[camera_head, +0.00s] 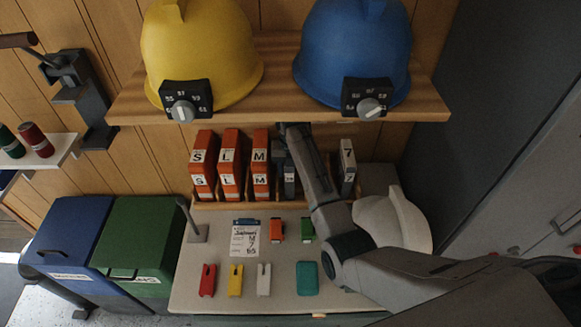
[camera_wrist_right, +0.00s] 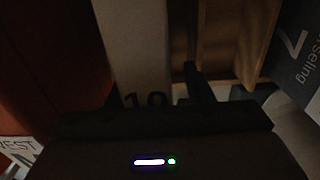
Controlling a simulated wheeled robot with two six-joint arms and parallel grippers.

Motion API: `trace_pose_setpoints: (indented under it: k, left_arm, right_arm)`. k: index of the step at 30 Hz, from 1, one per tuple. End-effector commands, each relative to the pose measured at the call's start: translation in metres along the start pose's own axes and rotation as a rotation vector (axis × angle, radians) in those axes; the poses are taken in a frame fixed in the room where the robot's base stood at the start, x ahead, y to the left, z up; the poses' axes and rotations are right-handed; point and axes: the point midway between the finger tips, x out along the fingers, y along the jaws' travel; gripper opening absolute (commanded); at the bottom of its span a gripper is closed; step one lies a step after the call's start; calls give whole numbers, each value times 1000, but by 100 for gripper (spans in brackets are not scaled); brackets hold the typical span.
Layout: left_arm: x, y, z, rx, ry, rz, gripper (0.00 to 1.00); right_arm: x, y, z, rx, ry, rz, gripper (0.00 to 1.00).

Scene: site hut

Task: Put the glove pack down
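Several upright glove packs stand in a row on a wooden rack (camera_head: 235,205) at the back of the bench. Orange packs are marked S (camera_head: 203,160), L (camera_head: 231,158) and M (camera_head: 260,158). A grey pack (camera_head: 289,181) stands right of M, and a grey pack marked 7 (camera_head: 347,165) is at the right end. My right gripper (camera_head: 288,140) is at the top of the grey pack beside M. The right wrist view is dark; a pale pack marked 10 (camera_wrist_right: 135,50) lies between the fingers, with a gap beside the right finger. My left gripper is out of view.
A shelf (camera_head: 275,112) with a yellow helmet (camera_head: 198,50) and a blue helmet (camera_head: 352,50) overhangs the rack. Small coloured items and a paper slip (camera_head: 245,239) lie on the bench. Blue (camera_head: 68,240) and green (camera_head: 138,240) bins stand left. A pale rounded object (camera_head: 395,218) is beside my right arm.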

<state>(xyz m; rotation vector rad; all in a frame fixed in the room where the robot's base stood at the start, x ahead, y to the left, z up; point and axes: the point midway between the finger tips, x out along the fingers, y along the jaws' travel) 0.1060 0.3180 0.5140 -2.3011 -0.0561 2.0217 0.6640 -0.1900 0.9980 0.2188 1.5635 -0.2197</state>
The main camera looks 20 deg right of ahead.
Motion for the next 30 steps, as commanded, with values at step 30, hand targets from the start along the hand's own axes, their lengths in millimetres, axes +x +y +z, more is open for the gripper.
trace_pose_setpoints:
  k: [30]
  left_arm:
    - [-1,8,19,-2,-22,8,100]
  right_arm:
    - [-78,0,1,0,-2,0,53]
